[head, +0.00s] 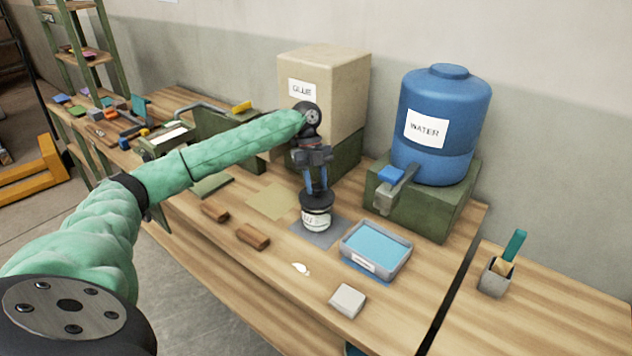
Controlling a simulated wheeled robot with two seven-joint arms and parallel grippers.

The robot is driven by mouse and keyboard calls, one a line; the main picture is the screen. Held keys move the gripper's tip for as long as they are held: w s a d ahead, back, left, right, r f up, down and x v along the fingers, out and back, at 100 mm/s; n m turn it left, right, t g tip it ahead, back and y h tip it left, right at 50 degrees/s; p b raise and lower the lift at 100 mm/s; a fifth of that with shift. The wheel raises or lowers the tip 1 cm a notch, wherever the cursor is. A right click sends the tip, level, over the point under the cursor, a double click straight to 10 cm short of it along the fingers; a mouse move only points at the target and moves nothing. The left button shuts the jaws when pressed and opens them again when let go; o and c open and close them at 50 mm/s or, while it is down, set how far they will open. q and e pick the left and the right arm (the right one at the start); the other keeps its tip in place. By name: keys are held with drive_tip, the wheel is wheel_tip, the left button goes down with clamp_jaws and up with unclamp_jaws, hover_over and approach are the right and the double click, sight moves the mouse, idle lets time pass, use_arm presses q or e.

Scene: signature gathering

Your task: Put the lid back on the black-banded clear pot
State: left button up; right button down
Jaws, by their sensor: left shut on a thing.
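The clear pot (316,221) with a pale label stands upright on a grey mat (327,235) near the middle of the workbench. A dark round lid (316,199) is at the pot's top, between the pot and my gripper. My left gripper (316,188) points straight down over the pot and is shut on the lid. From this angle I cannot tell whether the lid rests on the rim or hangs just above it. The black band is hard to separate from the dark lid. My right gripper is out of view.
A tray of blue liquid (376,244) sits just right of the pot. Two brown blocks (252,237) lie to its left, and a pale block (348,301) in front. Behind stand the glue box (340,85) and the blue water barrel (445,95) with its tap.

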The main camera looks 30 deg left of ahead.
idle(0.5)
use_arm(q)
drive_tip(key=shift+r+p, duration=0.1)
drive_tip(key=shift+p, duration=0.65)
idle(0.8)
drive_tip(key=shift+f+p, duration=0.2)
drive_tip(key=shift+p, duration=0.35)
idle(1.3)
idle(0.3)
drive_tip(key=o, duration=1.5)
drive_tip(key=shift+r+p, duration=2.65)
drive_tip(key=shift+r, duration=0.85)
